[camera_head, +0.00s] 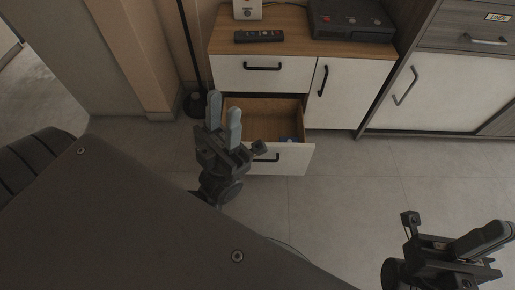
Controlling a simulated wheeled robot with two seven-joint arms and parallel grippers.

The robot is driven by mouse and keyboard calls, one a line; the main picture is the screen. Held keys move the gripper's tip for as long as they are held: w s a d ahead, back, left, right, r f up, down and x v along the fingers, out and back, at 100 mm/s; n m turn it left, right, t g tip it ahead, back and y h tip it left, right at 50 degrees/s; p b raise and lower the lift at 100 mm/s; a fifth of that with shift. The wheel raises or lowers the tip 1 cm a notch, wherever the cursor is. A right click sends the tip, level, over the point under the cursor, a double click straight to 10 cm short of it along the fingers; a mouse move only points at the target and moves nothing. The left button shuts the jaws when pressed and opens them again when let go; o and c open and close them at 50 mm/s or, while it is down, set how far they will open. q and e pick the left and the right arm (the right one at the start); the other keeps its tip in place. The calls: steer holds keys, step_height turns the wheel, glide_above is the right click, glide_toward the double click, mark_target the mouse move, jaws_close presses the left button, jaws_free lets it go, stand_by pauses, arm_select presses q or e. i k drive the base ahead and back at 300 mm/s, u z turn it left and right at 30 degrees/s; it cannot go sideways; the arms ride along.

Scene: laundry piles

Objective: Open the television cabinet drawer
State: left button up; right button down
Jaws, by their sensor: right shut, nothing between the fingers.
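The television cabinet (340,50) has a wood top and white fronts with black handles. Its lower drawer (290,160) stands pulled out, showing a wooden inside with a small dark blue item at its right. The upper drawer (290,75) and the side door (350,92) are shut. My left gripper (224,106) is over the left end of the open drawer in the picture, its two grey fingers apart and nothing seen between them. It hides part of the drawer's left side and handle; contact cannot be told. My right gripper (492,236) is shut and empty at the lower right, away from the cabinet.
A remote (259,36), a white box (247,9) and a dark device (350,18) lie on the cabinet top. A grey cabinet (435,90) stands to the right. A black pole with a round base (196,105) stands left of the drawer. The tiled floor ahead is clear.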

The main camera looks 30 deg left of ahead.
mark_target(267, 120)
steer(key=u, duration=1.1)
steer(key=k, duration=0.8)
steer(key=z, duration=1.4)
